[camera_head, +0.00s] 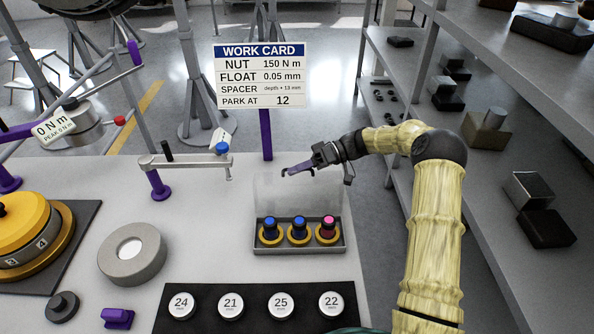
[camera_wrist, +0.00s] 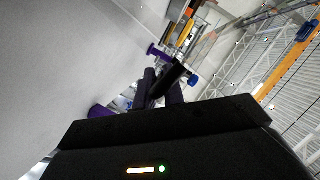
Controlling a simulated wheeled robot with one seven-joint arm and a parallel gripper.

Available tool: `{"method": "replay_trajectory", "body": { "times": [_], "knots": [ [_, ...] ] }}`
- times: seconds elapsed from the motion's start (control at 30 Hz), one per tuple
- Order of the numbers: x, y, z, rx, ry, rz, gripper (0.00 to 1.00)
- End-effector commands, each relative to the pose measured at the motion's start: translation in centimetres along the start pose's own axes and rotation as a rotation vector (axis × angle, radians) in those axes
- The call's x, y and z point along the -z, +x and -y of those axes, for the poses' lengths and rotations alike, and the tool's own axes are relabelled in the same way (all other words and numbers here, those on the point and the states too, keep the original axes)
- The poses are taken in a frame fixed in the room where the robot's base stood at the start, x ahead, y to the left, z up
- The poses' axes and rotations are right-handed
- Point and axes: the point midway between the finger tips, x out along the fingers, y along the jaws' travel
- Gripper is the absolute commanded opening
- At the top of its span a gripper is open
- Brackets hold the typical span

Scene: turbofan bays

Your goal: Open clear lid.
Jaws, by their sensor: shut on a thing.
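The clear lid (camera_head: 298,193) stands raised, roughly upright, at the back of a grey tray (camera_head: 300,250) in the head view. Its faint pane rises above the tray, and its exact angle is hard to tell. My gripper (camera_head: 290,171) is at the lid's top edge, reaching in from the right. Its dark fingers (camera_wrist: 162,95) show in the wrist view, closed about a black bar-like piece (camera_wrist: 168,80), which looks like the lid's handle. The tray's inside is uncovered at the front and holds blue-topped and pink-topped pieces (camera_head: 298,230) in yellow rings.
A work card (camera_head: 261,76) on a purple post stands behind the tray. A black mat (camera_head: 258,312) with numbered discs lies in front. A jointed grey bar (camera_head: 185,160) is at left, and shelves (camera_head: 480,150) stand at right.

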Motion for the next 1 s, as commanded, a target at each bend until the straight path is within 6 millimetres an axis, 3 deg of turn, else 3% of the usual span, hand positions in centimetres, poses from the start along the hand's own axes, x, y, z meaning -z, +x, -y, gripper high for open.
{"method": "replay_trajectory", "body": {
  "times": [0.4, 0.73, 0.77, 0.8, 1.0],
  "knots": [
    [0.2, -0.1, 3.0, -0.087, -0.211, -0.002, 0.00],
    [0.4, -0.1, 3.4, -0.091, -0.225, 0.000, 0.00],
    [0.4, -0.1, 3.4, -0.091, -0.224, 0.000, 0.13],
    [0.3, -0.2, 3.4, -0.092, -0.224, -0.001, 0.18],
    [0.3, -0.3, 3.4, -0.092, -0.223, -0.003, 0.18]
  ]
}}
